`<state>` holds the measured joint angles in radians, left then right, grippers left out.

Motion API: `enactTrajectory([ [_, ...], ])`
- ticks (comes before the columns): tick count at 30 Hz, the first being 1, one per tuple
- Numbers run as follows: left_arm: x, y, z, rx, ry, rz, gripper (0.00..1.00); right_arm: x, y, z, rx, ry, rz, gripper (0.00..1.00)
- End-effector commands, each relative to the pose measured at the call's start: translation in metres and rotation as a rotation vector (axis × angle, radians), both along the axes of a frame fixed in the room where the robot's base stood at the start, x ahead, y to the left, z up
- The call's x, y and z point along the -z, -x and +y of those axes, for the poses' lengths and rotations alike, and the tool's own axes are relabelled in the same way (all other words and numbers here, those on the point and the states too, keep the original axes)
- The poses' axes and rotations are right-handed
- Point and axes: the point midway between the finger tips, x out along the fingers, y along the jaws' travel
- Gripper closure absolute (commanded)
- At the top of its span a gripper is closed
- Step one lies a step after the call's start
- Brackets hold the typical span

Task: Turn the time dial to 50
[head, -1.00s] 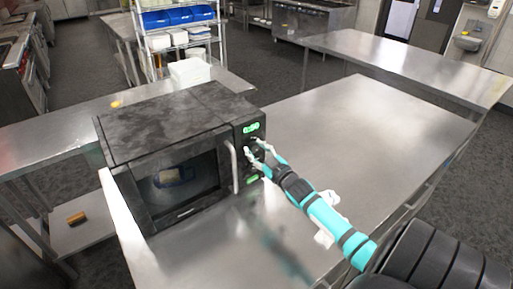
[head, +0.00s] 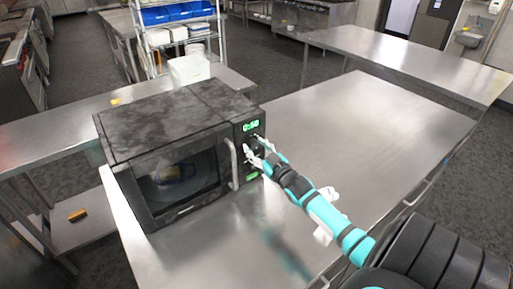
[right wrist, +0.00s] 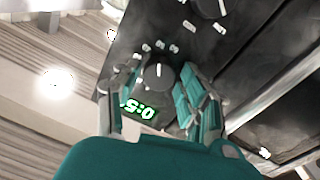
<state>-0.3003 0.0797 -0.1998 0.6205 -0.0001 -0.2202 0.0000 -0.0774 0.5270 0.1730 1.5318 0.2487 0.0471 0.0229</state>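The black microwave (head: 165,130) stands on the steel table, and its green display (head: 251,126) reads 0:50. The time dial (right wrist: 158,77) is a round dark knob with a white pointer line, beside the display, which is partly covered and upside down in the right wrist view (right wrist: 138,108). My right gripper (head: 256,146) is at the control panel. In the right wrist view its fingers (right wrist: 157,88) stand on either side of the time dial, spread apart, with the dial showing between them. Whether a fingertip touches the dial I cannot tell. My left gripper is out of view.
A second dial (right wrist: 208,7) sits on the same panel, farther from the display. The microwave's door handle (head: 232,165) is left of my gripper. The steel table (head: 350,125) is clear to the right.

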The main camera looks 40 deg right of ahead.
Motion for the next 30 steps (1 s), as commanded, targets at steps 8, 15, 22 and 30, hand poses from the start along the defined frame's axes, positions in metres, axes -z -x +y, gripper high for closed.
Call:
enactTrajectory([
  [8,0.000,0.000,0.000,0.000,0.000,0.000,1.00,-0.002,0.000,0.000,0.000,0.001,-0.003,0.44],
  [15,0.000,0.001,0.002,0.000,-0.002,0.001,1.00,0.000,0.013,0.002,-0.001,0.000,-0.002,0.44],
  [22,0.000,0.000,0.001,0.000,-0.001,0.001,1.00,0.002,0.059,0.009,0.000,-0.001,0.002,0.44],
  [30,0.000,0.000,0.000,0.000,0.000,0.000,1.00,0.003,0.106,0.016,0.000,0.000,0.001,0.44],
])
